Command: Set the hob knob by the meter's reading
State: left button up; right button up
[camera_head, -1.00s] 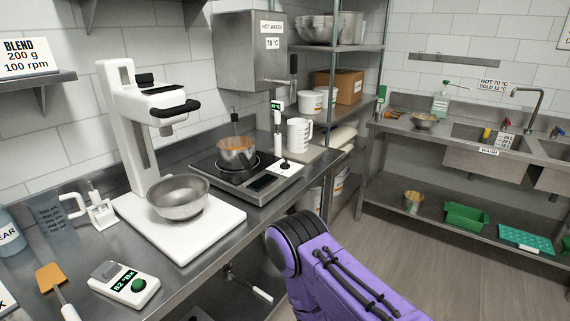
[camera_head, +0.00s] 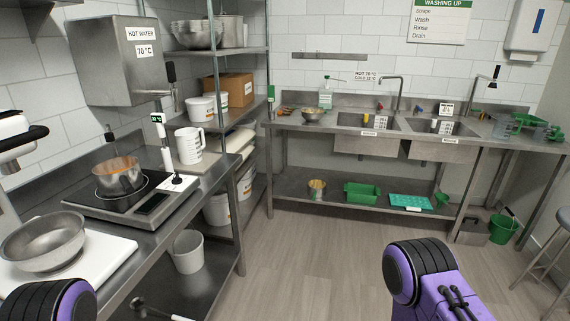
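The hob (camera_head: 128,207) sits on the steel counter at the left. A copper-coloured pot (camera_head: 117,176) stands on its round plate. The hob's knob (camera_head: 178,180) looks like a small dark knob on the pale panel at its right end. A white upright meter (camera_head: 159,128) with a small green display stands behind the knob; its reading is too small to tell. A dark display (camera_head: 152,203) lies on the hob's front. Purple and black parts of my arms show at the lower left and lower right. Neither gripper shows.
A steel bowl (camera_head: 43,241) stands on the white mixer base (camera_head: 105,256) at the front left. A white measuring jug (camera_head: 189,145) stands behind the hob. Shelves (camera_head: 207,53), a sink bench (camera_head: 300,128) and a green bucket (camera_head: 503,229) stand beyond. The middle floor is clear.

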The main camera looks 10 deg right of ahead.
aim_at(177, 180)
jog(key=z, duration=1.1)
jog(key=i, duration=2.6)
jog(key=u, duration=2.75)
